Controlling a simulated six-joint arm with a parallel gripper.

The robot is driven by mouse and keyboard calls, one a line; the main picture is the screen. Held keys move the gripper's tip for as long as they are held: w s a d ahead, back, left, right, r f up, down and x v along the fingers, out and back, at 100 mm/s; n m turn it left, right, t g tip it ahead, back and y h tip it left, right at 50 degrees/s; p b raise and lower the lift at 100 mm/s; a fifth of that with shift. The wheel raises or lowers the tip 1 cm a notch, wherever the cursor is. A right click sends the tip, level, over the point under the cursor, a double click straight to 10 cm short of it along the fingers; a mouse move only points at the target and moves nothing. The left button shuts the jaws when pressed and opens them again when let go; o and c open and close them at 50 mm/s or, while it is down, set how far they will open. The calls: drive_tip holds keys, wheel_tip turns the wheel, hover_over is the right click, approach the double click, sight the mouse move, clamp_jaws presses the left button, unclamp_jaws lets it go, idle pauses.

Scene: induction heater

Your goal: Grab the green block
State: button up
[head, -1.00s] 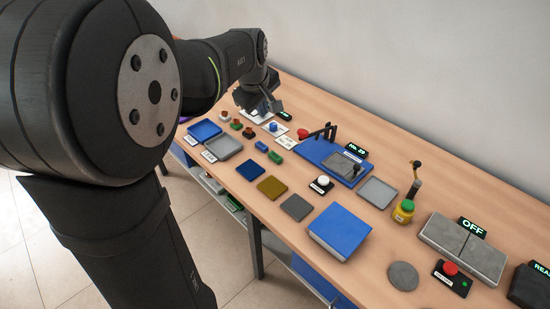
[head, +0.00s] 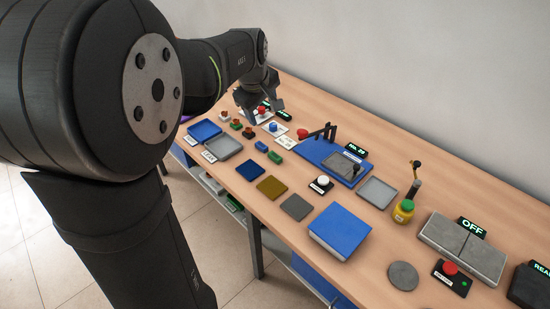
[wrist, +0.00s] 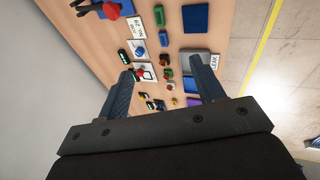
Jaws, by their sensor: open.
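A small green block (head: 275,155) lies on the table in the head view, beside a small blue block (head: 261,146). In the wrist view a green piece (wrist: 158,15) near the top, above a blue piece (wrist: 164,37), appears to be the same block. Another, smaller green piece (head: 236,125) sits further back left, among red-brown pieces. My gripper (head: 265,109) is open and empty above the far end of the table, behind and left of the green block. In the wrist view my gripper (wrist: 160,71) has its fingers wide apart, with several small pieces below and between them.
A blue tray (head: 204,130) and a grey tray (head: 222,148) lie at the left edge. A blue fixture (head: 325,158) with a red-knobbed lever stands right of the green block. Coloured flat pads (head: 271,187) lie in front. Bare tabletop separates many items.

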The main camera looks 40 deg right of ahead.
drive_tip(key=w+d+f+n+g+y, duration=0.1)
drive_tip(key=w+d+f+n, duration=0.35)
drive_tip(key=n, duration=0.45)
drive_tip(key=n+g+y, duration=0.1)
drive_tip(key=n, duration=0.7)
approach(275, 156)
drive_tip(key=f, duration=0.2)
drive_tip(key=shift+w+d+f+g, duration=0.2)
drive_tip(key=shift+d+f+g, duration=0.05)
drive_tip(key=shift+f+g, duration=0.1)
drive_tip(key=shift+d+f, duration=0.2)
drive_tip(key=shift+f, duration=0.75)
drive_tip(key=shift+d+f, duration=0.2)
drive_tip(key=shift+f, duration=0.75)
drive_tip(key=shift+d+f, duration=0.15)
drive_tip(key=shift+f, duration=0.75)
drive_tip(key=c, duration=0.9)
